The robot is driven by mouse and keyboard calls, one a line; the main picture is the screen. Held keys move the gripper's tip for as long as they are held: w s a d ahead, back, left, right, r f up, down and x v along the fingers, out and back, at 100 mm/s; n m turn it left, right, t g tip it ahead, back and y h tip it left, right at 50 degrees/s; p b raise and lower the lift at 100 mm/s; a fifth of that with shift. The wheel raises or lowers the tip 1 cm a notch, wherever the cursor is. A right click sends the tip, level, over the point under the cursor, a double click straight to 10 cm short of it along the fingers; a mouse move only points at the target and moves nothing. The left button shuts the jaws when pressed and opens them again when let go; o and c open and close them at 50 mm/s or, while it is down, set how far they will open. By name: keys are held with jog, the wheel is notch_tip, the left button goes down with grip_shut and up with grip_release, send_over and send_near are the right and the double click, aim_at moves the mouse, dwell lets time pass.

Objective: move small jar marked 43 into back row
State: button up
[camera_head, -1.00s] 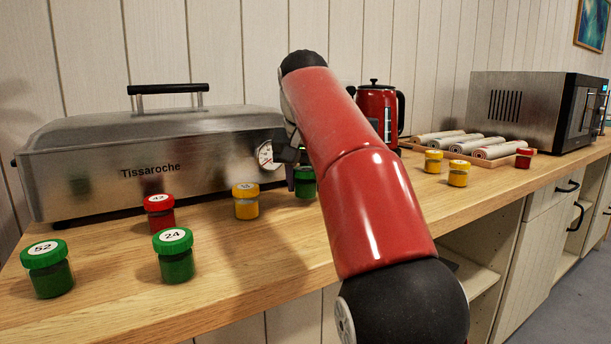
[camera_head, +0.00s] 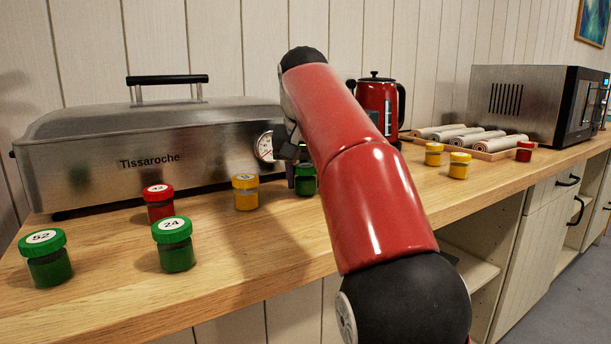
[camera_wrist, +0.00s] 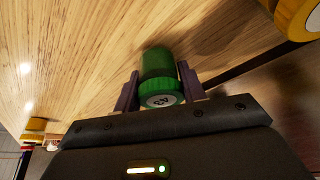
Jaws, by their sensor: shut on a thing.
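A green jar (camera_wrist: 157,64) stands between the two fingers of my gripper (camera_wrist: 160,90) in the wrist view, and the gripper is shut on it. Its lid label is too small to read surely. In the head view the same jar (camera_head: 305,183) is at the counter, partly hidden by my arm. To its left, near the steel roaster, are a yellow jar (camera_head: 246,195) and a red jar (camera_head: 159,204); the red one's label looks like 42 or 43. Green jars marked 52 (camera_head: 48,265) and 24 (camera_head: 175,250) stand nearer the front edge.
The steel roaster (camera_head: 100,165) stands behind the jars. A red kettle (camera_head: 376,100), a tray of rolled cloths (camera_head: 470,138), two yellow jars (camera_head: 459,166) and a red jar (camera_head: 524,152) are to the right. The microwave (camera_head: 525,105) is beyond.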

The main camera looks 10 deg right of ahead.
jog(key=shift+f, duration=0.1)
jog(key=o, duration=1.1)
